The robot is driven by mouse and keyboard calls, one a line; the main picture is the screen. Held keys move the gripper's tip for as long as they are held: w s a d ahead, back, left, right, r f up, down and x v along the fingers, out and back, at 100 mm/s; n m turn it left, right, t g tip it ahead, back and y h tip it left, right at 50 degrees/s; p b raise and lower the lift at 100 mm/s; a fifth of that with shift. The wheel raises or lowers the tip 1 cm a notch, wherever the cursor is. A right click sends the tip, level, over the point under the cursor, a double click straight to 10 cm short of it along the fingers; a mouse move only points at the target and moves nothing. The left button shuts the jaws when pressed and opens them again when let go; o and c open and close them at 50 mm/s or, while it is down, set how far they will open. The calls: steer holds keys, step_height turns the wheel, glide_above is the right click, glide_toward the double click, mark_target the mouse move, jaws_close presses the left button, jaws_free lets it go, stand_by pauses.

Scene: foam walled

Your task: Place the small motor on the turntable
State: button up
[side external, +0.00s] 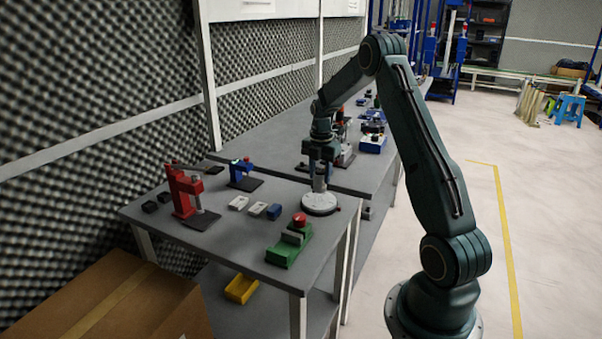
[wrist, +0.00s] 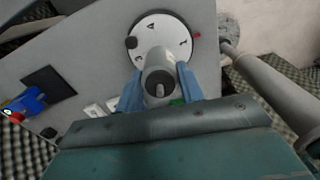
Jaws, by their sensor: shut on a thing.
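The turntable (side external: 320,207) is a round white disc near the right edge of the grey workbench in the side view. In the wrist view the turntable (wrist: 145,22) shows dark marks on its face and a dark knob at its rim. My gripper (side external: 319,178) is above the disc, pointing down. In the wrist view my gripper (wrist: 160,90) has its two blue fingers closed on the sides of the small motor (wrist: 158,78), a grey cylinder with a dark end and short shaft. The motor is over or on the disc; I cannot tell whether it touches.
A green fixture with a red knob (side external: 290,243) stands at the bench's front. A red press (side external: 185,195) and a blue press (side external: 241,173) stand to the left. Small grey and blue blocks (side external: 257,208) lie between them. A yellow bin (side external: 241,288) is on the lower shelf.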

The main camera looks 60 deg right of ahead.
mark_target(320, 182)
steer(key=shift+f, duration=1.65)
steer(key=shift+f, duration=0.1)
steer(key=o, duration=1.2)
step_height(320, 182, up, 12)
steer(key=shift+r, duration=0.1)
